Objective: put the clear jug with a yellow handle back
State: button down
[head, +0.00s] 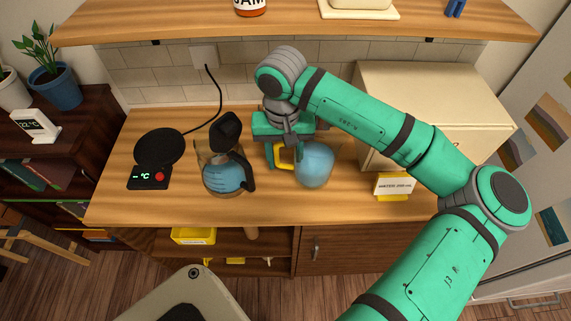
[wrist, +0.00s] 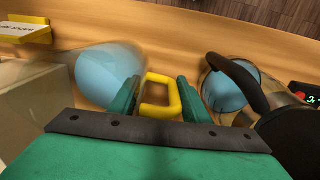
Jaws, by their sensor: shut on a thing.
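The clear jug with a yellow handle (head: 317,165) holds blue liquid and is at the middle of the wooden counter. It also shows in the wrist view (wrist: 104,75), left of my fingers. My gripper (head: 284,145) is shut on its yellow handle (wrist: 159,110), which sits between the two green fingers. The jug looks close to upright. I cannot tell whether its base touches the counter. The arm comes from the right, above the jug.
A second clear jug with a black handle (head: 226,178) and blue liquid stands to the left. Beyond it are a black round plate (head: 158,147) and a display unit (head: 148,178). A cream box (head: 430,95) and a small sign (head: 394,185) are right. A shelf (head: 300,24) overhangs the back.

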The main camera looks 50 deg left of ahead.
aim_at(286, 165)
jog(key=shift+w+f, duration=0.2)
jog(key=shift+f, duration=1.5)
jog(key=shift+f, duration=0.15)
jog(key=c, duration=1)
grip_release()
notch_tip(286, 165, up, 12)
jog(key=shift+s+a+r, duration=0.1)
jog(key=shift+s+r, duration=0.05)
